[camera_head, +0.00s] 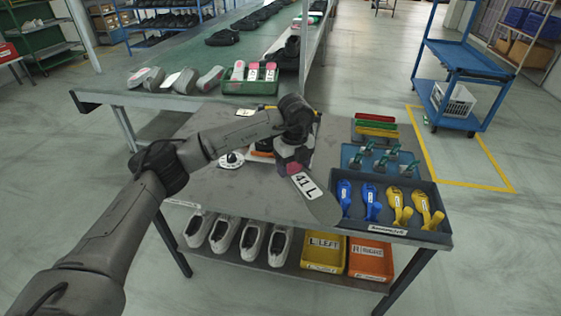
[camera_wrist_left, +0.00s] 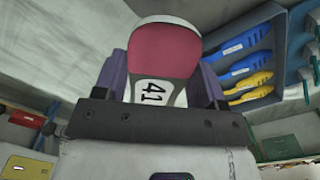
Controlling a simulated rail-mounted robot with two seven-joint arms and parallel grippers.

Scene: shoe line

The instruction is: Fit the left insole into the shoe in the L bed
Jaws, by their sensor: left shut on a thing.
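My left gripper (camera_head: 293,168) is shut on an insole (camera_head: 323,207) above the grey worktable (camera_head: 228,186). The insole has a white "41 L" label and a grey end that points down and to the right. In the left wrist view, the insole (camera_wrist_left: 165,52) shows a dark red pad with a pale rim and the "41" label, between the fingers (camera_wrist_left: 163,88). Behind the gripper, parts of an orange and a white item show on the table. My arm hides most of that spot, so I cannot make out the L bed or its shoe.
A dark tray (camera_head: 385,232) with blue and yellow shoe trees stands at the table's right. Behind it is a blue rack (camera_head: 350,157) of tools. A white disc (camera_head: 231,159) with a dark knob lies left of the gripper. A green crate (camera_head: 250,88) of insoles stands on the back bench.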

